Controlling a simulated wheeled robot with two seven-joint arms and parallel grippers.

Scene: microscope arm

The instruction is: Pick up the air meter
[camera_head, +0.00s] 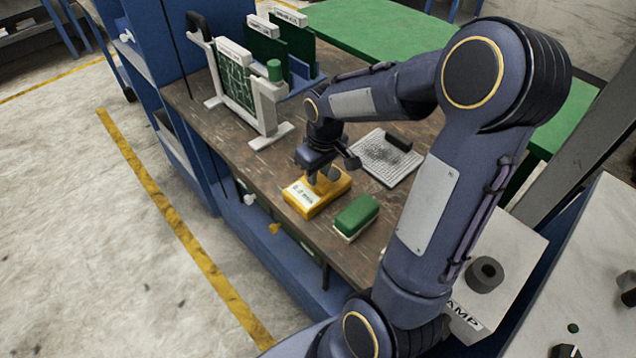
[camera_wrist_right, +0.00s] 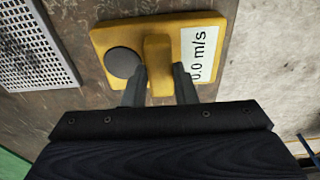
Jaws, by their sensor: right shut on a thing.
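The air meter (camera_head: 304,198) is a yellow box on the brown bench top, near its front edge. In the right wrist view the air meter (camera_wrist_right: 110,45) shows a dark round disc, a raised yellow block and a white label reading "0.0 m/s". My right gripper (camera_head: 322,177) is over it from above. In the right wrist view the fingers of my right gripper (camera_wrist_right: 160,85) are on either side of the raised yellow block, shut on it. I cannot tell whether the meter is lifted off the bench. My left gripper is not in view.
A green-and-white block (camera_head: 357,216) lies close beside the meter. A perforated grey plate (camera_head: 385,160) with a dark bar lies behind it. A framed green panel (camera_head: 236,80) stands at the back left of the bench. A lamp box (camera_head: 505,262) is at right.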

